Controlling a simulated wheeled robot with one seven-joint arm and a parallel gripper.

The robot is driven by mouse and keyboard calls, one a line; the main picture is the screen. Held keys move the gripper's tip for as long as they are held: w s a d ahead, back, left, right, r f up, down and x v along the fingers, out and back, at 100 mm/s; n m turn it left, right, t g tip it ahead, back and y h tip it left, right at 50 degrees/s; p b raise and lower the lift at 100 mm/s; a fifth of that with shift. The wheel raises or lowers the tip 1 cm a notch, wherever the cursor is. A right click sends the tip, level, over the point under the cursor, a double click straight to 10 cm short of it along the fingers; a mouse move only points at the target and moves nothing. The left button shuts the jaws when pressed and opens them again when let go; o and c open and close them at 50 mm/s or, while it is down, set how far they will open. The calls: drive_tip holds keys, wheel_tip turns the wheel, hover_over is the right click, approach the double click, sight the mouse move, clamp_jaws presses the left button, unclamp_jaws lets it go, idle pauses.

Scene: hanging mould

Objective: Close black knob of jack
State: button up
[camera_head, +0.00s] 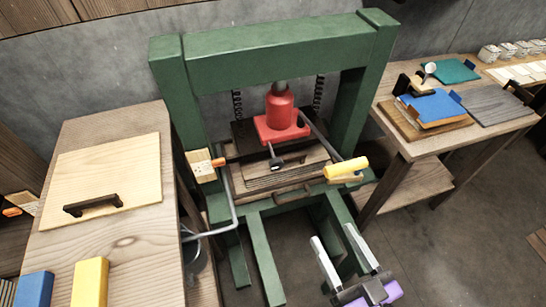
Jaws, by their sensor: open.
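A red jack (279,112) stands in the middle of a green press frame (275,62), on the bed under the top beam. My gripper (332,233) is at the lower right of the press. Its two pale fingers are apart, with nothing between them. It is in front of and below the knob, well clear of it. Whether the knob is turned open or closed cannot be told.
A yellow handle (346,168) juts from the press at the right, between my gripper and the jack's right side. A wooden bench (130,255) stands at the left, with a board on it. A table (410,149) with boards stands at the right. The floor at lower right is clear.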

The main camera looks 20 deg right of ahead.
drive_tip(key=w+a+f+m+t+b, duration=0.1)
drive_tip(key=w+f, duration=0.2)
drive_tip(key=w, duration=0.9)
drive_tip(key=w+f+m+b, duration=0.1)
drive_tip(key=w+f, duration=0.2)
drive_tip(key=w, duration=0.8)
approach(273, 154)
drive_tip(key=shift+w+a+g+p, duration=0.2)
drive_tip(key=shift+w+g+p, duration=0.15)
drive_tip(key=shift+w, duration=0.75)
drive_tip(key=shift+w+r+n, duration=0.1)
drive_tip(key=shift+w+n, duration=0.3)
drive_tip(key=shift+w+b, duration=0.65)
drive_tip(key=shift+w, duration=2.85)
clamp_jaws()
